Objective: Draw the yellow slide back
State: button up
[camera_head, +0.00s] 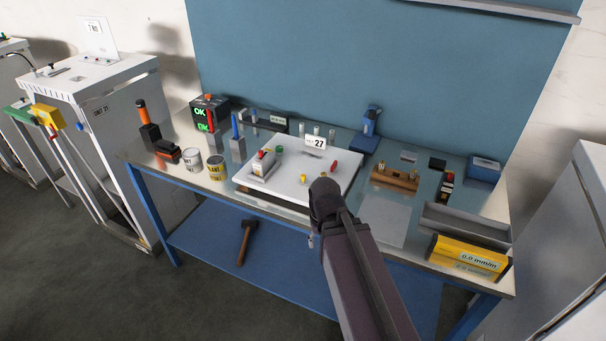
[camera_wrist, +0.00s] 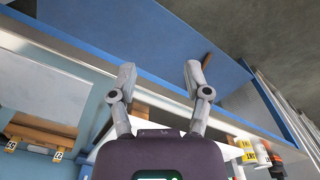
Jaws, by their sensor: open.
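A white plate marked 27 (camera_head: 318,196) lies on the bench. A small yellow piece (camera_head: 303,178) stands near its front edge; I cannot tell for sure whether this is the yellow slide. A green knob (camera_head: 279,149), a red piece (camera_head: 334,165) and a grey block with a red top (camera_head: 262,167) are also on the plate. My gripper (camera_wrist: 159,75) is open and empty in the wrist view, its two fingers apart over the bench's front edge and the blue lower shelf. In the head view my arm hides the plate's front right part and most of the gripper.
Paint cans (camera_head: 217,168) stand left of the plate. A wooden block (camera_head: 395,178), a grey tray (camera_head: 465,222) and a yellow box (camera_head: 468,256) are to the right. A hammer (camera_head: 246,240) lies on the blue lower shelf (camera_head: 205,240). A blue panel (camera_head: 380,65) rises behind.

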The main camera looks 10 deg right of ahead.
notch_tip(320, 180, up, 14)
jog(key=n+p, duration=0.2)
jog(key=p, duration=1.2)
send_over(303, 175)
jog(key=shift+r, duration=0.1)
notch_tip(303, 175, down, 14)
jog(key=b, duration=1.3)
jog(key=shift+b, duration=0.3)
jog(key=shift+r, duration=0.1)
grip_shut()
